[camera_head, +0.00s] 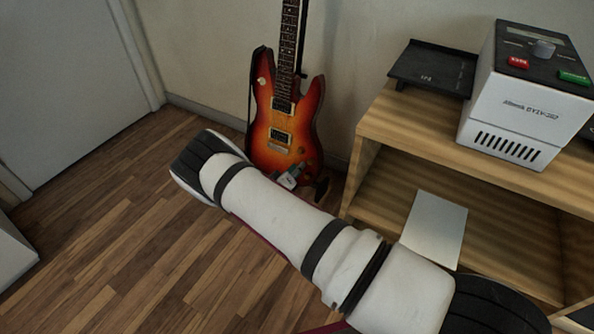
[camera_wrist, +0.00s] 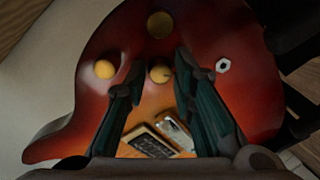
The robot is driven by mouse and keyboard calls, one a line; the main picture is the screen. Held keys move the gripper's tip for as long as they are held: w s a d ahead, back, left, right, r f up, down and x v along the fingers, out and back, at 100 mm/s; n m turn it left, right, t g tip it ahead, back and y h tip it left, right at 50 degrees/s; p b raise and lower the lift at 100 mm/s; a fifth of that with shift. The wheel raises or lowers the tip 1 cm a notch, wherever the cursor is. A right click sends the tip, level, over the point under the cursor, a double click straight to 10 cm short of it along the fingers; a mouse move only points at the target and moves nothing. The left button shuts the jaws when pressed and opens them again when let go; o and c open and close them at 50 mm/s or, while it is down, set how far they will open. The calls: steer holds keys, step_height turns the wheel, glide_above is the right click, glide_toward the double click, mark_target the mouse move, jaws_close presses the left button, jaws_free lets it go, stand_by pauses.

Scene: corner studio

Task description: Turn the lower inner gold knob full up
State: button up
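A red sunburst electric guitar (camera_head: 280,115) leans upright against the wall. The wrist view shows its body (camera_wrist: 85,110) close up with three gold knobs: one at the top (camera_wrist: 159,24), one at the left (camera_wrist: 104,69) and one between my fingers (camera_wrist: 160,74). My gripper (camera_wrist: 160,62) is open, its two dark green fingers on either side of that middle knob, with orange guitar face showing in the gaps. I cannot tell how near the fingertips are in depth. In the head view my gripper (camera_head: 290,178) is at the guitar's lower body, and the knobs are mostly hidden or too small to tell.
A hexagonal metal jack (camera_wrist: 223,65) lies right of the fingers, and a metal bridge (camera_wrist: 178,134) shows below between them. A wooden shelf (camera_head: 400,130) with a white boxy device (camera_head: 515,110) stands at the right. Wooden floor (camera_head: 110,220) is clear at the left.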

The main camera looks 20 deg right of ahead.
jaws_close()
steer(key=shift+m, duration=0.4)
steer(key=n, duration=1.6)
steer(key=n+h, duration=0.1)
steer(key=n, duration=1.5)
steer(key=shift+w+a, duration=0.1)
steer(key=shift+a, duration=0.1)
steer(key=shift+m+g, duration=0.3)
